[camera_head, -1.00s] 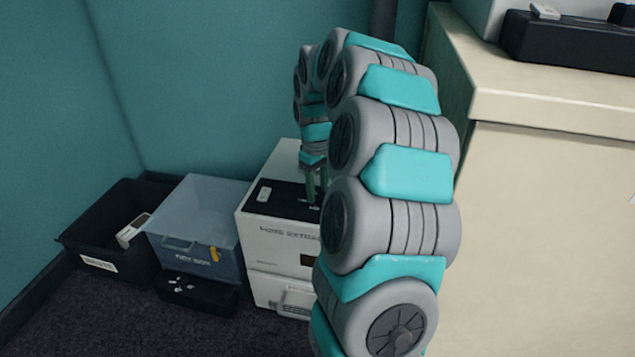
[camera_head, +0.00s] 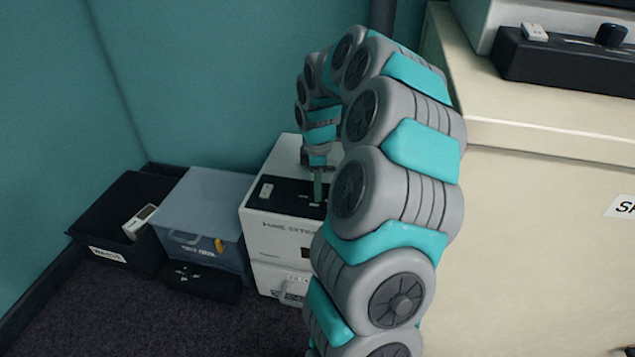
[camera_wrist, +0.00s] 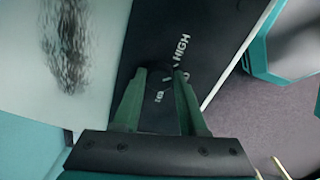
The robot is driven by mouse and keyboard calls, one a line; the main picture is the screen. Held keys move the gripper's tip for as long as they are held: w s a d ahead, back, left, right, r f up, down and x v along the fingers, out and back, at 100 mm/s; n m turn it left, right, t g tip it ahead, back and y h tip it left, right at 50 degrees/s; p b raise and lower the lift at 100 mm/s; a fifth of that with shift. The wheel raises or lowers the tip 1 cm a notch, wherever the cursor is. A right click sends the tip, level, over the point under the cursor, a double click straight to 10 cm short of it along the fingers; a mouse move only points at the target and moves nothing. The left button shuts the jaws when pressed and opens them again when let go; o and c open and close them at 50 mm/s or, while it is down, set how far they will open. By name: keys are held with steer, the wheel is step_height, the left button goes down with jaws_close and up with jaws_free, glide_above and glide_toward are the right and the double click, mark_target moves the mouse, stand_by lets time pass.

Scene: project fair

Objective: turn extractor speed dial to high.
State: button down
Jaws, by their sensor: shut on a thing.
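The fume extractor is a white box (camera_head: 262,235) with a black top panel (camera_head: 285,196), below the arm in the head view. In the wrist view its dark speed dial (camera_wrist: 162,78) sits between my fingertips, hard to make out against the panel. The word HIGH (camera_wrist: 181,48) is printed just beyond the dial, and a smaller label (camera_wrist: 160,97) lies on the near side. A short white mark shows by the right fingertip; I cannot tell if it is the dial's pointer. My gripper (camera_head: 318,188) points down, shut on the dial; it also shows in the wrist view (camera_wrist: 160,72).
A white rocker switch (camera_head: 266,191) is on the panel's left. A beige cabinet (camera_head: 540,190) is close right of my arm. Teal walls stand behind.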

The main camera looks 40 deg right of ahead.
steer(key=shift+n, duration=0.5)
steer(key=shift+c, duration=2.2)
jaws_free()
step_height(320, 180, up, 7)
steer(key=shift+r, duration=0.45)
